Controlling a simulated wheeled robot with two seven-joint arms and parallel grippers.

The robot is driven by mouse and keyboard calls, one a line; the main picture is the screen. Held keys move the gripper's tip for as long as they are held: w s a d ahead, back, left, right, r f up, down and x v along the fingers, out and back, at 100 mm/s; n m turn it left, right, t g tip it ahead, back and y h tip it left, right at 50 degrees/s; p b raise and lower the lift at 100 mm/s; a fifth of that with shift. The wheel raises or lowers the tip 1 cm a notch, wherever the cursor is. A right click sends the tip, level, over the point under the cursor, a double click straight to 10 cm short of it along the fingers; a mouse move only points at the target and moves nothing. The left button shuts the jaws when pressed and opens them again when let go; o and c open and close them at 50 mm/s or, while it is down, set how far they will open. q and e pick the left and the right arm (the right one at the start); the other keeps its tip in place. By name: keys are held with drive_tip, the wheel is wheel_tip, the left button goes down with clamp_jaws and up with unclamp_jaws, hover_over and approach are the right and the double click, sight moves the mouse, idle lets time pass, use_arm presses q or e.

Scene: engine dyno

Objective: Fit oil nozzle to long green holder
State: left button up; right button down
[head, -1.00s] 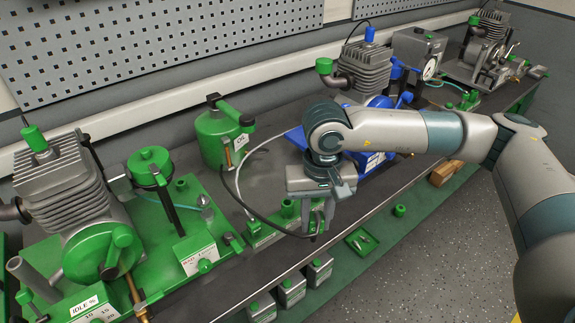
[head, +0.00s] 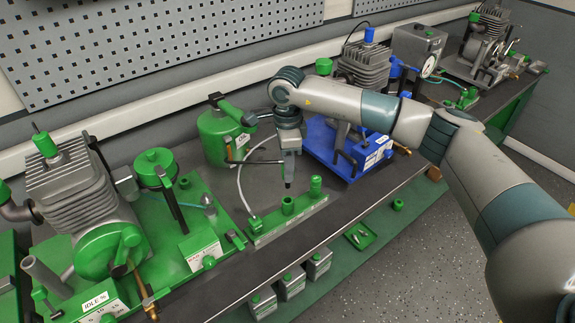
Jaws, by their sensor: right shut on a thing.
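The long green holder (head: 293,223) lies along the bench's front edge, just below and in front of the nozzle. Green cylindrical sockets stand on it, one near its middle and a taller one at its right end. The nozzle tip appears apart from the holder. A dark hose runs from the green oil can (head: 215,140) towards the gripper. My left gripper is out of view.
A pale hose (head: 240,185) arches to the holder's left end. A green engine stand (head: 165,235) is at left, a blue engine base (head: 335,155) at right. A green tray (head: 360,236) and several small canisters (head: 291,283) sit on the lower shelf.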

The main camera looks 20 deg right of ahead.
sight(287, 187)
drive_tip(key=shift+f, duration=0.1)
drive_tip(key=shift+f+b, duration=0.55)
drive_tip(key=shift+f, duration=1.55)
drive_tip(key=shift+b, duration=0.75)
drive_tip(key=shift+f, duration=0.1)
idle(0.4)
drive_tip(key=shift+f+b, duration=0.55)
drive_tip(key=shift+b, duration=0.2)
drive_tip(key=shift+f, duration=0.25)
drive_tip(key=shift+f+b, duration=0.4)
drive_tip(key=shift+b, duration=0.2)
drive_tip(key=shift+s+d+f+b, duration=0.1)
drive_tip(key=shift+d+f+b, duration=0.2)
drive_tip(key=shift+f+b, duration=0.1)
